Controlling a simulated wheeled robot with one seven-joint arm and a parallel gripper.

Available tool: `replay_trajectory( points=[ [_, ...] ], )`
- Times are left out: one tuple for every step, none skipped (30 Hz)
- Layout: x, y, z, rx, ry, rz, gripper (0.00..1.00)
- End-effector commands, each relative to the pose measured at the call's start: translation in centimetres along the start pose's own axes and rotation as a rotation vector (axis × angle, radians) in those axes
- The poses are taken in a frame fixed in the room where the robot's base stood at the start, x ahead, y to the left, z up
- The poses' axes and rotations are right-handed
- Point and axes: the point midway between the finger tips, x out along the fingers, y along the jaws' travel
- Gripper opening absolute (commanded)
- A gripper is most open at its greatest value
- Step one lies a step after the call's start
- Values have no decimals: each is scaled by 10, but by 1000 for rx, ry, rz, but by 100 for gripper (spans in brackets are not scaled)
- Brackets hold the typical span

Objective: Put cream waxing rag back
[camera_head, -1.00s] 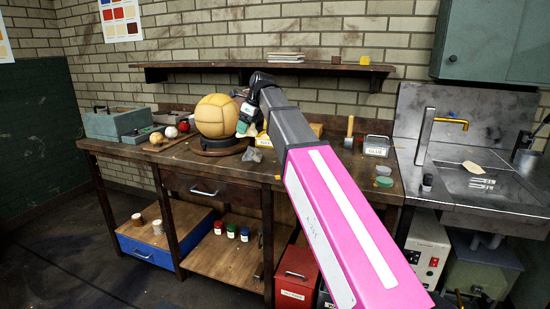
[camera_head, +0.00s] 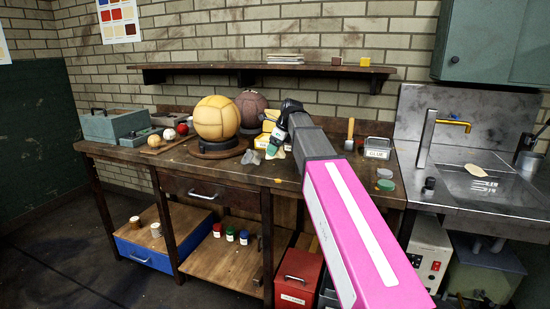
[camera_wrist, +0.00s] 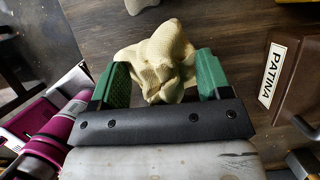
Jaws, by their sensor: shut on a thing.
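The cream waxing rag (camera_wrist: 160,60) is a crumpled, knitted-looking cloth between the green fingers of my gripper (camera_wrist: 158,82) in the wrist view. The fingers are shut on it, and it bunches up beyond the fingertips. In the head view my gripper (camera_head: 276,145) is over the workbench (camera_head: 225,178), right of the tan ball (camera_head: 216,118). The rag is mostly hidden there by the gripper. I cannot tell whether the rag touches the bench top.
A brown ball (camera_head: 250,106) sits behind the tan one. A grey cloth (camera_head: 250,157) lies left of my gripper. A brown box marked PATINA (camera_wrist: 292,82) is close on the right in the wrist view. A GLUE box (camera_head: 377,149) and round tins (camera_head: 385,184) stand further right.

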Motion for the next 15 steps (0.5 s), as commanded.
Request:
replay_trajectory(
  points=[
    [2,0,-1,0,0,0,52],
    [4,0,-2,0,0,0,52],
    [8,0,-4,0,0,0,52],
    [11,0,-5,1,0,1,52],
    [15,1,-7,1,0,1,52],
    [21,1,-9,1,1,2,52],
    [25,1,-11,1,1,2,52],
    [28,1,-12,1,1,2,52],
    [32,1,-14,0,0,1,52],
    [34,0,-14,0,0,0,52],
    [36,0,-15,0,0,0,52],
    [37,0,-15,0,0,0,52],
    [37,0,-15,0,0,0,52],
    [36,0,-15,0,0,0,52],
    [36,0,-15,0,0,0,52]
  ],
)
